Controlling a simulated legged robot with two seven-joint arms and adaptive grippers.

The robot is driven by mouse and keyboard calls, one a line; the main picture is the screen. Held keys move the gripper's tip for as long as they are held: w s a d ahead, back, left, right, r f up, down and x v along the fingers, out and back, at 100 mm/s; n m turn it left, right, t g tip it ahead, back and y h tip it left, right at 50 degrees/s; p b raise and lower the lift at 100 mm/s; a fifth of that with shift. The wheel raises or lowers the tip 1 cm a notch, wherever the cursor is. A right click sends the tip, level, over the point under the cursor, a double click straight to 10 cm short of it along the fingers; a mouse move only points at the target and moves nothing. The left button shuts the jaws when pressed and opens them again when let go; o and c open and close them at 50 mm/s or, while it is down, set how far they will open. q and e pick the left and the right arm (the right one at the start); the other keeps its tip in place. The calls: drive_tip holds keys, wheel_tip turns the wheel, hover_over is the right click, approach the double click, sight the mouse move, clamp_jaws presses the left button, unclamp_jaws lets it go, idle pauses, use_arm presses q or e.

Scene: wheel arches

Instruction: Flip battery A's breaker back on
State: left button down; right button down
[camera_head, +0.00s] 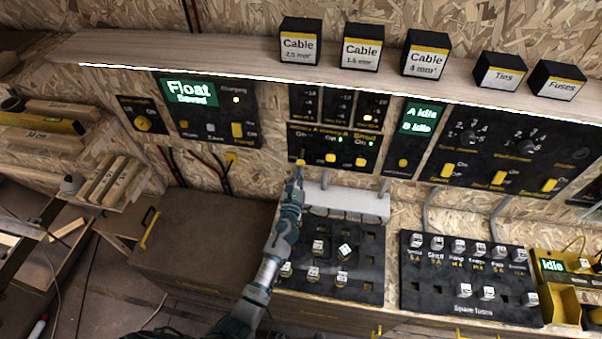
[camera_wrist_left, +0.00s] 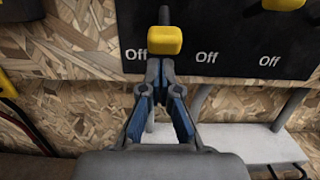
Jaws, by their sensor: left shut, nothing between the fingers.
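The breaker panel (camera_head: 332,146) is black, with small yellow levers in a row under labels; the leftmost label appears to read Battery A. The leftmost yellow lever (camera_head: 300,162) is low in its slot. In the left wrist view this lever (camera_wrist_left: 165,41) sits just above an Off label, its dark slot running upward. My left gripper (camera_head: 299,172) is shut and empty. Its fingertips (camera_wrist_left: 160,66) are just below the lever; whether they touch it I cannot tell. Another yellow lever (camera_wrist_left: 283,4) sits higher, at the top edge. My right gripper is not in view.
A wooden shelf (camera_head: 250,68) with labelled black boxes runs above the panels. A Float display (camera_head: 190,90) is to the left and an A Idle, B Idle display (camera_head: 418,117) to the right. A pale ledge (camera_head: 345,203) and a black fuse tray (camera_head: 370,265) lie below.

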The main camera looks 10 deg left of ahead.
use_arm(q)
drive_tip(key=shift+a, duration=0.15)
drive_tip(key=shift+s+d+r, duration=0.2)
drive_tip(key=shift+d+r, duration=0.1)
drive_tip(key=shift+d, duration=0.1)
